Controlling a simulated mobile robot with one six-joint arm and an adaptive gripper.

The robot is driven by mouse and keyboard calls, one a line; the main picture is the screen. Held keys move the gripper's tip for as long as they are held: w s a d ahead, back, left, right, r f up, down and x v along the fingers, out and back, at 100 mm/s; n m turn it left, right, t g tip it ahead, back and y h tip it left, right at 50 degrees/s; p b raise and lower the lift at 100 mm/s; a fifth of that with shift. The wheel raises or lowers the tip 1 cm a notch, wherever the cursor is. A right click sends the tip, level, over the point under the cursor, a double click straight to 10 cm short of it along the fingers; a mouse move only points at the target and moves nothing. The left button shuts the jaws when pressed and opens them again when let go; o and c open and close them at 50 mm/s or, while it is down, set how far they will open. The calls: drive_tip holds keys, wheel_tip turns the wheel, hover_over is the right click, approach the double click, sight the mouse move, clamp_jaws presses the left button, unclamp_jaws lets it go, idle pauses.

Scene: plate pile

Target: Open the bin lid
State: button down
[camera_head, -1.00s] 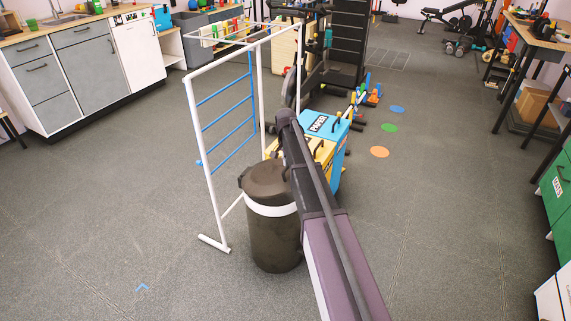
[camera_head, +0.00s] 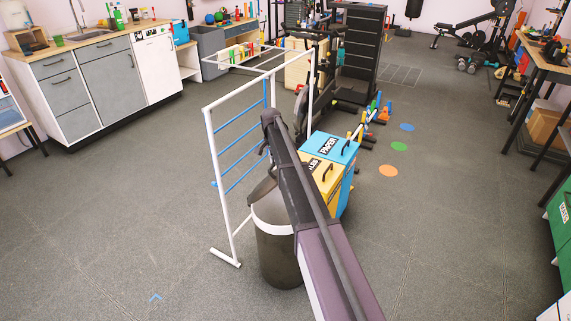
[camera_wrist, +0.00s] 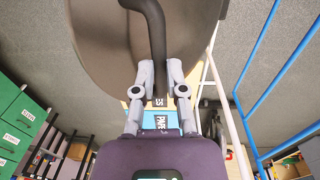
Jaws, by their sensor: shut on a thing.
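The dark round bin (camera_head: 277,262) with a white band stands on the floor in the head view, partly hidden behind my arm. Its dark lid (camera_head: 262,188) is tilted up at the rim, and much of it is hidden by my arm. In the wrist view the lid (camera_wrist: 100,40) fills the upper left and middle. My gripper (camera_wrist: 159,78) is shut on the black lid handle (camera_wrist: 157,35), which runs between its two fingertips.
A white rack (camera_head: 212,150) with blue bars stands close left of the bin. A yellow bin (camera_head: 322,172) and a blue bin (camera_head: 336,147) stand behind and right. Open floor lies in front and to the right.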

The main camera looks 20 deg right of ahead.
drive_tip(key=w+a, duration=0.1)
drive_tip(key=w+a+r, duration=0.1)
drive_tip(key=w+a, duration=0.1)
drive_tip(key=shift+w+a+r+p, duration=0.2)
drive_tip(key=shift+w+a+p, duration=0.05)
drive_tip(key=shift+a+p, duration=0.1)
drive_tip(key=shift+d, duration=0.1)
idle(0.8)
drive_tip(key=c, duration=0.6)
unclamp_jaws()
drive_tip(key=shift+f, duration=0.2)
drive_tip(key=shift+c, duration=0.2)
drive_tip(key=shift+r, duration=0.1)
